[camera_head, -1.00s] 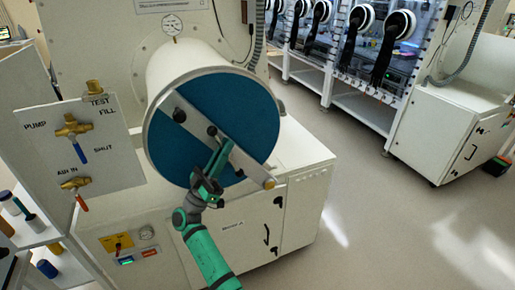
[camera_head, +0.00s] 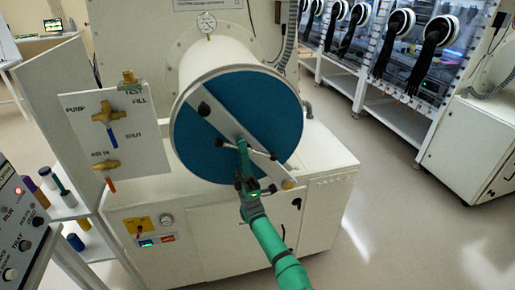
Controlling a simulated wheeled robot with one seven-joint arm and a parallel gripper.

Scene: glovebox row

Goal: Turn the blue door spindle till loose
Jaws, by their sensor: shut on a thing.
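The round blue door (camera_head: 275,110) closes the white cylindrical chamber (camera_head: 205,65). A pale bar (camera_head: 217,121) crosses the door diagonally, from a black knob (camera_head: 204,108) at upper left to a brass-coloured end (camera_head: 288,185) at lower right. My green gripper (camera_head: 242,147) reaches up from below and is shut on the spindle handle. The fingers hide part of the handle and the hub.
A valve panel (camera_head: 135,140) with brass valves stands left of the door. A control box (camera_head: 20,225) is at the near left. A shelf with small bottles (camera_head: 62,180) stands behind it. Clear floor (camera_head: 385,220) lies to the right, before the glovebox row (camera_head: 390,110).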

